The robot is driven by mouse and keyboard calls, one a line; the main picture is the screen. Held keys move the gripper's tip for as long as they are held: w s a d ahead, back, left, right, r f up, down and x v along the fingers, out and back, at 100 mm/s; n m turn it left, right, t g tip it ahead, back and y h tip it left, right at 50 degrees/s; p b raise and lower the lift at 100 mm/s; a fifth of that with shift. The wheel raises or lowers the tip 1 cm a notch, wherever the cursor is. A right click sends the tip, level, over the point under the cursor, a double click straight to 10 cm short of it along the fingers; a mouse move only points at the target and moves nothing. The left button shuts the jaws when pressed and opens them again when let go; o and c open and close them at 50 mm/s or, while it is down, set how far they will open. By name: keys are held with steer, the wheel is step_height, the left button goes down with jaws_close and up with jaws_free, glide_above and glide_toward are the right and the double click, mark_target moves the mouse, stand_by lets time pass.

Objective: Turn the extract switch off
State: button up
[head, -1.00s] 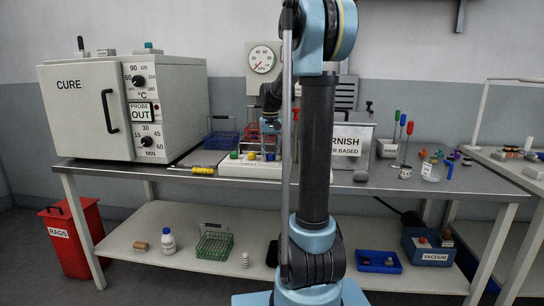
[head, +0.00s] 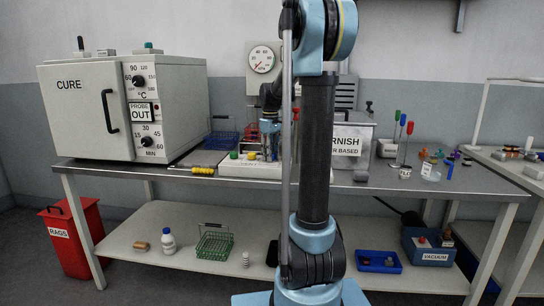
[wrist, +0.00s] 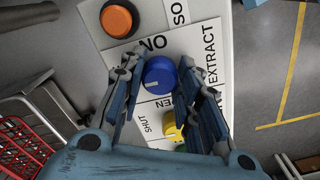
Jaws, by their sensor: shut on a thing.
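The extract switch is a round blue knob (wrist: 160,76) with a short white mark on its left part, on a white control panel (wrist: 205,60) lettered "EXTRACT". Lettering beside it reads "NO" from this angle. My gripper (wrist: 157,72) has a finger on each side of the blue knob and is shut on it. In the head view, my gripper (head: 268,148) reaches down to the white panel (head: 240,171) on the bench; the knob is hidden there by the fingers.
An orange button (wrist: 118,18) and a yellow knob (wrist: 170,124) marked open and shut sit close by on the panel. A red basket (wrist: 25,140) is beside it. The cure oven (head: 85,110) stands left, a varnish container (head: 350,145) right.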

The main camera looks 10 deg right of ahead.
steer(key=shift+s+a+n, duration=0.1)
steer(key=shift+s+n, duration=0.05)
steer(key=shift+n, duration=0.25)
steer(key=o, duration=1.1)
steer(key=shift+c, duration=0.2)
step_height(320, 180, up, 12)
